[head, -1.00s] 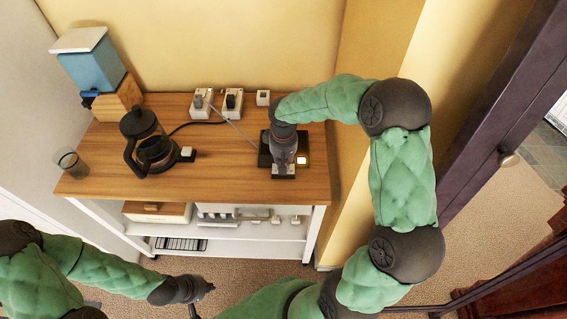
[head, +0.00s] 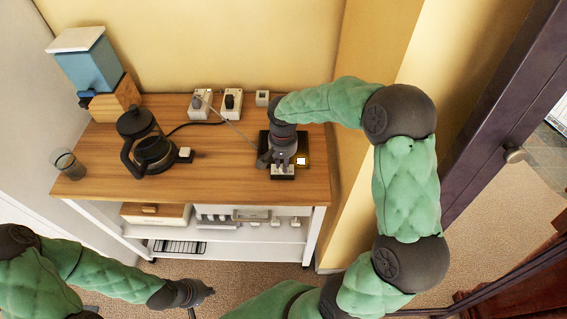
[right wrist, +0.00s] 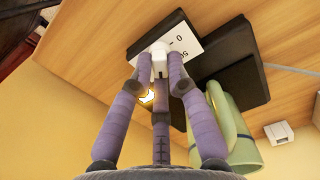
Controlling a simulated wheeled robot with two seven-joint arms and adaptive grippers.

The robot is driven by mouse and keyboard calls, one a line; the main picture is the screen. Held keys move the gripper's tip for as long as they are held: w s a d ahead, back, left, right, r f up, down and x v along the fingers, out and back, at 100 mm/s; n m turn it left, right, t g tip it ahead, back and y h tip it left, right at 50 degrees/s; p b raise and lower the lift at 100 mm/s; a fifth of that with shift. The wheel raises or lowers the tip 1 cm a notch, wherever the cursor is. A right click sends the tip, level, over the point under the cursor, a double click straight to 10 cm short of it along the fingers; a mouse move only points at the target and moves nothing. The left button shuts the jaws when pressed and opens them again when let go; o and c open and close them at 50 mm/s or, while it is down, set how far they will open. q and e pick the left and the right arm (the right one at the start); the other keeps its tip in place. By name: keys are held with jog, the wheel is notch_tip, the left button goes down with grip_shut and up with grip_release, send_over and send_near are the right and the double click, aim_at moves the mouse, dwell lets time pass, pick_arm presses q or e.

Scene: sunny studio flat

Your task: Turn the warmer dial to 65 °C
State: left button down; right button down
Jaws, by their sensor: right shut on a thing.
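The warmer is a low black unit (head: 264,158) at the right end of the wooden cart top, mostly covered by my right gripper (head: 282,165). In the right wrist view, its black plate (right wrist: 237,72) lies beside a white scale (right wrist: 186,40) with "0" and part of "50" legible. The pale dial (right wrist: 159,64) is between the fingertips of my right gripper, which is shut on it. The dial's pointer and exact setting cannot be read. My left gripper (head: 201,293) hangs low in front of the cart, away from the warmer; its opening is unclear.
A pale green mug (right wrist: 238,130) stands at the warmer in the right wrist view. A coffee pot (head: 150,150), a glass (head: 68,164), a blue-and-wood dispenser (head: 92,75) and socket boxes (head: 232,101) are on the cart. The front middle of the wooden top (head: 215,180) is clear.

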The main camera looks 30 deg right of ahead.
jog(key=shift+a+f, duration=0.1)
jog(key=shift+a, duration=0.1)
dwell(0.3)
jog(key=c, duration=1.2)
grip_release()
jog(key=shift+w, duration=0.1)
jog(key=shift+r, duration=0.65)
notch_tip(320, 180, up, 11)
jog(key=shift+f, duration=0.1)
